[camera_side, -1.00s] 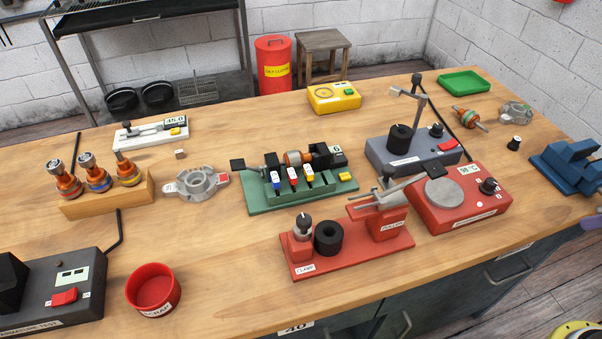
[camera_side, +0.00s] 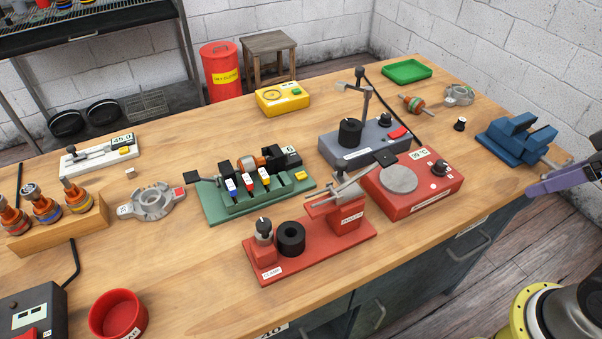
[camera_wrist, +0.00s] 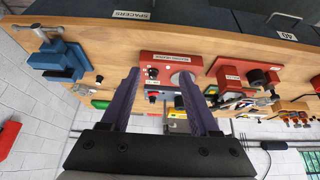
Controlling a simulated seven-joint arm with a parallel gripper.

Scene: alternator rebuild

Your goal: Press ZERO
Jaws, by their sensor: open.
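No ZERO label is readable in these views. A white slide gauge (camera_side: 75,163) with a 45.0 display (camera_side: 122,141) and a small yellow button (camera_side: 127,151) lies at the back left of the bench. A green fixture (camera_side: 225,208) with a small display also has a yellow button (camera_side: 301,175) at its right end. My gripper (camera_wrist: 158,74) shows two purple fingers spread apart and empty in the wrist view. In the side view only a purple part of it shows at the right edge, beside the blue vise and far from both yellow buttons.
A red heater (camera_side: 425,198), red clamp stand (camera_side: 320,253), grey press (camera_side: 348,157) and blue vise (camera_side: 515,140) crowd the middle and right. A yellow meter box (camera_side: 283,98) stands at the back. A red scrap bowl (camera_side: 118,315) is front left.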

